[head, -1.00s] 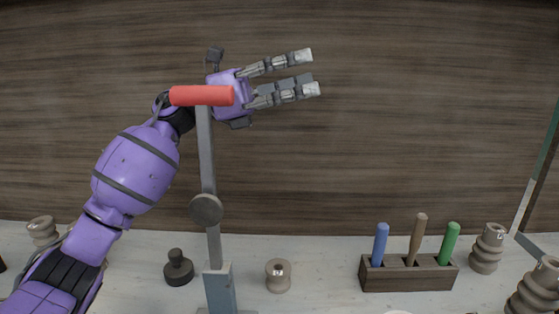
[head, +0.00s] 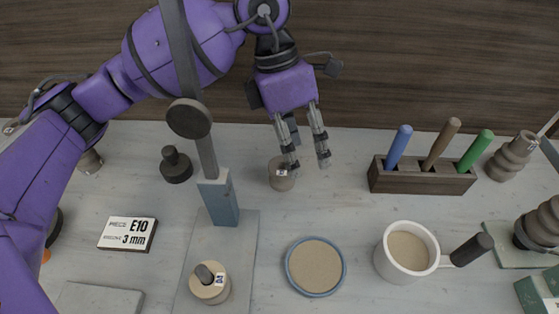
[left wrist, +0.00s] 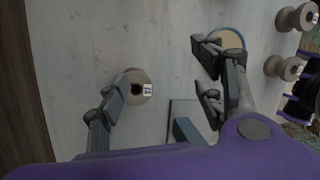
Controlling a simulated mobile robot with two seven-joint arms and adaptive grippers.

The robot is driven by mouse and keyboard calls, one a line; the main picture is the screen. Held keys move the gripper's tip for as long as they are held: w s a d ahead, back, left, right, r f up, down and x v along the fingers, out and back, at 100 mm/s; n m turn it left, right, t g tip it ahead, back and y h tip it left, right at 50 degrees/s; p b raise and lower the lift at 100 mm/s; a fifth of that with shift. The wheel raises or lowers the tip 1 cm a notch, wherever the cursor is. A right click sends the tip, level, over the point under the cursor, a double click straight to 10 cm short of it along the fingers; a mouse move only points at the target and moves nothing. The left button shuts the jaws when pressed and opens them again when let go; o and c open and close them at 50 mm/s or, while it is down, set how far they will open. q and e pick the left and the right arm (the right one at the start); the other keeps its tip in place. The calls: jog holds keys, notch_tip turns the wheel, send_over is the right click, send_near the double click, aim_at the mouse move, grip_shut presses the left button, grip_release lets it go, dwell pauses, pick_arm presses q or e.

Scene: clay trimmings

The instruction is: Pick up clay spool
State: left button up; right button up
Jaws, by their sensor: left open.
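A small beige clay spool (head: 280,180) with a white label stands on the bench at the middle back in the head view. It also shows in the left wrist view (left wrist: 140,80), end on with a dark hole, left of the middle. My left gripper (head: 307,167) is open and empty, pointing down at the spool from behind. One finger overlaps the spool in the head view, and the other fingers are off to its right. In the left wrist view the left finger covers part of the spool. Whether they touch, I cannot tell. My right gripper is not in view.
A wooden rack (head: 421,178) with three coloured handles stands right of the spool. A mug (head: 385,262) and a round blue-rimmed dish (head: 290,275) are in front. A grey post on a blue block (head: 220,204) and a black knob (head: 176,168) stand left.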

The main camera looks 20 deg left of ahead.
aim_at(281, 167)
pick_arm(q)
jog(key=a+y, duration=0.1)
jog(key=w+a+f+t+y, duration=0.1)
jog(key=a, duration=0.1)
jog(key=w+a+f+n+y, duration=0.1)
jog(key=shift+w+a+f, duration=0.1)
jog(key=shift+w+a, duration=0.05)
jog(key=shift+a, duration=0.25)
jog(key=shift+f, duration=0.4)
jog(key=f, duration=0.6)
jog(key=shift+s+d+f, duration=0.2)
jog(key=shift+s+d, duration=0.05)
jog(key=shift+d, duration=0.15)
jog(key=c, duration=1.4)
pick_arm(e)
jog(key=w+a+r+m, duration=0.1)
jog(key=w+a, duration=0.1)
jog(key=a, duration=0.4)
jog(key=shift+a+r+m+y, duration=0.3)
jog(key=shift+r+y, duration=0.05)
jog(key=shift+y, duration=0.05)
